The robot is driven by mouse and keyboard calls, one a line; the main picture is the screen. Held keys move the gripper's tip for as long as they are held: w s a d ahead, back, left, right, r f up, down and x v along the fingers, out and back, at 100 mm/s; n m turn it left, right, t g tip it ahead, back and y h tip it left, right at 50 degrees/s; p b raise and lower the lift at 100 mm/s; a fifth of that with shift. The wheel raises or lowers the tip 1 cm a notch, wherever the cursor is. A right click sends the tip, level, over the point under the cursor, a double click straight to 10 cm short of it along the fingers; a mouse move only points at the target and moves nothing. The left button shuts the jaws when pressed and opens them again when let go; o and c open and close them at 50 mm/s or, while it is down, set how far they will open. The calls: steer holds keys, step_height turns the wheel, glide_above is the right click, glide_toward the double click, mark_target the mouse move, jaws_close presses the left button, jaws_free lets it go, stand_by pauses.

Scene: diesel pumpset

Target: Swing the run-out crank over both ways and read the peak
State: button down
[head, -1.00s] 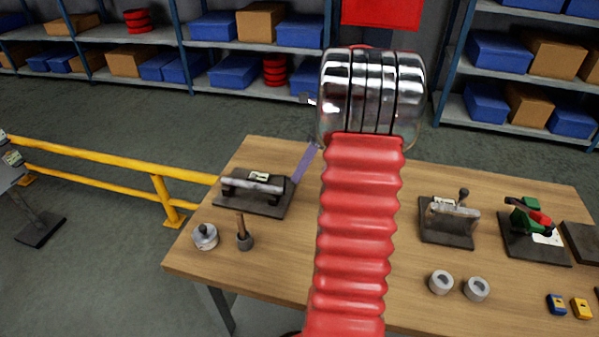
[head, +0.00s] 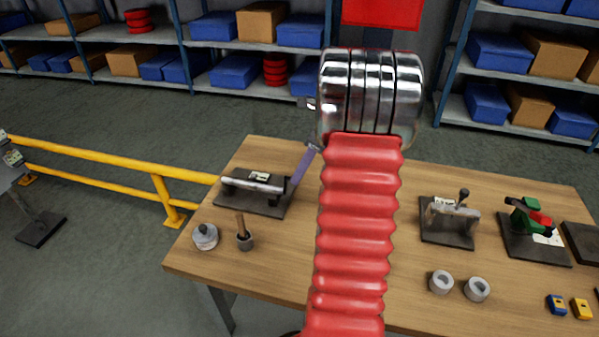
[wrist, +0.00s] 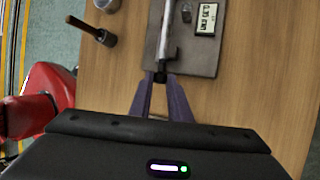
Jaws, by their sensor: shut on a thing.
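The run-out fixture (head: 240,200) is a dark plate with a silver shaft (head: 253,182) across it, at the left of the wooden bench. The wrist view shows the plate (wrist: 200,62), the shaft (wrist: 168,35) and a small white readout (wrist: 206,18), its digits too small to read surely. My gripper (wrist: 160,80) has purple fingers closed around a small dark crank piece (wrist: 160,77) at the shaft's near end. In the head view one purple finger of my gripper (head: 293,180) reaches the shaft's right end; my red arm hides the rest.
Another fixture (head: 448,222), two grey rings and a green-and-red device (head: 530,220) sit to the right. A yellow rail (head: 100,158) runs left of the bench.

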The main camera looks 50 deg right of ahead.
steer(key=shift+s+a, duration=0.1)
stand_by(0.3)
steer(key=shift+s+a+r+n+t+h, duration=0.1)
steer(key=shift+s+a+n+t+h, duration=0.15)
steer(key=shift+a+t+h, duration=0.45)
steer(key=shift+s+a+f+n+t+h, duration=0.15)
steer(key=shift+s+a+h, duration=0.2)
steer(key=shift+h, duration=0.6)
steer(key=shift+s+a+r+n+t+h, duration=0.2)
steer(key=shift+a+t+h, duration=0.3)
steer(key=shift+h, duration=0.35)
steer(key=c, duration=1.7)
jaws_free()
